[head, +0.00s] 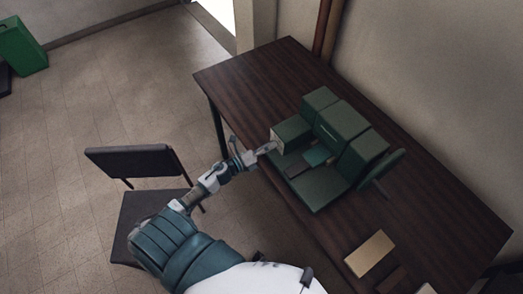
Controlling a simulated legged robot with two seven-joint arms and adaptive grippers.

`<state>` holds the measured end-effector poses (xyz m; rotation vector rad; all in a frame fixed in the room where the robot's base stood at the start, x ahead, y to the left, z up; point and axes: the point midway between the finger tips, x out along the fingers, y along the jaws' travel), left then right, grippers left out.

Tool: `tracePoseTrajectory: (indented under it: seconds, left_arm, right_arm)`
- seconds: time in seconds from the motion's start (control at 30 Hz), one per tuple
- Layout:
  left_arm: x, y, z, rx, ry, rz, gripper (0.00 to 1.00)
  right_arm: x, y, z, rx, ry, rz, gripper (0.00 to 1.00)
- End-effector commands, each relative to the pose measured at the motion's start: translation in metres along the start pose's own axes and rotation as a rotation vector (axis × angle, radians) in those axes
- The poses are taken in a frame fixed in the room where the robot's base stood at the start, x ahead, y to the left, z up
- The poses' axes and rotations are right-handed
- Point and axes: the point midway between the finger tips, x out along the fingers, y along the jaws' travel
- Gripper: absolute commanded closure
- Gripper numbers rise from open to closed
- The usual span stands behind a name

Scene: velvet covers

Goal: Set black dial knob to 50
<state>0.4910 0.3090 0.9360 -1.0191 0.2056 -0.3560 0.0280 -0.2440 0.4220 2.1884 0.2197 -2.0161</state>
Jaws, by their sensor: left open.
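A dark green machine (318,187) with several block-shaped housings sits on the brown wooden table. I cannot make out the black dial knob or any number scale on it; my gripper may hide part of its near left end. A dark green round disc (389,169) stands at the machine's right side. My left gripper (262,150) is open, with its fingers at the left end of the machine, close to a pale panel there. I cannot tell whether the fingers touch it. My right gripper is out of view.
The table (255,75) is bare at its far left end. A tan flat item (370,254) lies near its front right. A dark chair (140,162) stands left of my arm. A green bin (22,48) stands far left. A wall runs behind the table.

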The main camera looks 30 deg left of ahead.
Motion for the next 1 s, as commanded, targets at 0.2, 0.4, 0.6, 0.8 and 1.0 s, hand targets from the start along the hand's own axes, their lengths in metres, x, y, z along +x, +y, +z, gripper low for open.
tracePoseTrajectory:
  seconds: [0.2, 0.4, 0.6, 0.8, 1.0]
  left_arm:
    - [-0.040, 0.002, -0.002, -0.004, 0.001, 0.006, 0.42]
    - [-0.084, 0.003, -0.002, -0.004, 0.002, 0.006, 0.42]
    - [-0.111, 0.003, -0.002, -0.003, 0.003, 0.004, 0.42]
    - [-0.116, 0.003, -0.002, -0.002, 0.002, 0.004, 0.42]
    - [-0.116, 0.003, -0.001, -0.002, 0.002, 0.003, 0.42]
  right_arm:
    - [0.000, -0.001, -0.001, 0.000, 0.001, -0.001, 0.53]
    - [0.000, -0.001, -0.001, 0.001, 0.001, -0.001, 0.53]
    - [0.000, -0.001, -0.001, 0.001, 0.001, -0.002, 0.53]
    - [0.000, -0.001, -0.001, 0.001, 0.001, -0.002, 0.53]
    - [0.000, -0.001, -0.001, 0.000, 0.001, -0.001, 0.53]
